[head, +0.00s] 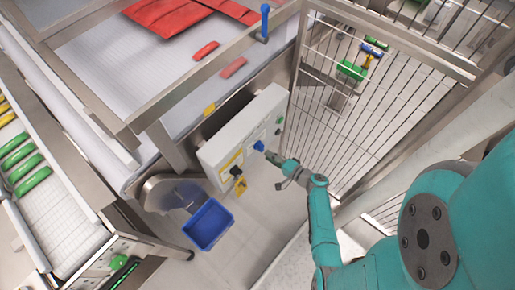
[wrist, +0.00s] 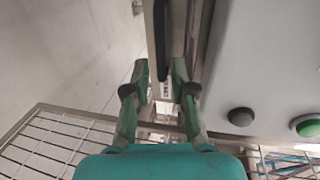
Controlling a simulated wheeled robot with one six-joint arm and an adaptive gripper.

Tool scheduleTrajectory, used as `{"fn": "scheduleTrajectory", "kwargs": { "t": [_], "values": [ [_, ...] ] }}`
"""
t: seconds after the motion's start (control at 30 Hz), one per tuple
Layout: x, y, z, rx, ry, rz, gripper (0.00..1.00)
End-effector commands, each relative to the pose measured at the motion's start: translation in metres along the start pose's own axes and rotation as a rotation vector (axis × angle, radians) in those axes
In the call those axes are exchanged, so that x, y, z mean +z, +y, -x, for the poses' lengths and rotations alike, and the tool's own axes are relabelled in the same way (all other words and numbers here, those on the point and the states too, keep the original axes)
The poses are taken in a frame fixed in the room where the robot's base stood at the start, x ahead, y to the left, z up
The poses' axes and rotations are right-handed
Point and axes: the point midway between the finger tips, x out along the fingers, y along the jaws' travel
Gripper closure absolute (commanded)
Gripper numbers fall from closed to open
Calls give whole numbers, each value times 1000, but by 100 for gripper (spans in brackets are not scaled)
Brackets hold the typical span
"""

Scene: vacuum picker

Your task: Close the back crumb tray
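No part in view is clearly marked as the back crumb tray. A blue open-topped tray (head: 208,224) stands out below the end of the conveyor in the head view, and I cannot tell whether it is the crumb tray. My gripper (head: 272,157) is beside the grey control box, near its blue knob (head: 258,146). In the wrist view my gripper (wrist: 160,78) has its two fingers apart, with nothing visibly held. A dark upright strip (wrist: 161,40) on a metal edge lies beyond the gap between the fingers; contact cannot be told.
The grey control box (head: 222,150) hangs on the conveyor side. A black button (wrist: 240,117) and a green button (wrist: 307,125) show on a pale panel to the right of my gripper. A wire fence (head: 350,120) stands on the right. The floor (head: 258,215) right of the blue tray is clear.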

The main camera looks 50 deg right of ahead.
Motion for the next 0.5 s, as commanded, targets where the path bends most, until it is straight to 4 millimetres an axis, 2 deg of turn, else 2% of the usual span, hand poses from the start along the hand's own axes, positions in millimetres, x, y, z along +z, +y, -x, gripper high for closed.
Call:
{"fn": "scheduleTrajectory", "kwargs": {
  "t": [0.3, 0.5],
  "values": [
    [0, -1, -49, -1, -4, 1, 75],
    [0, -1, -69, 0, -1, 0, 75]
  ]
}}
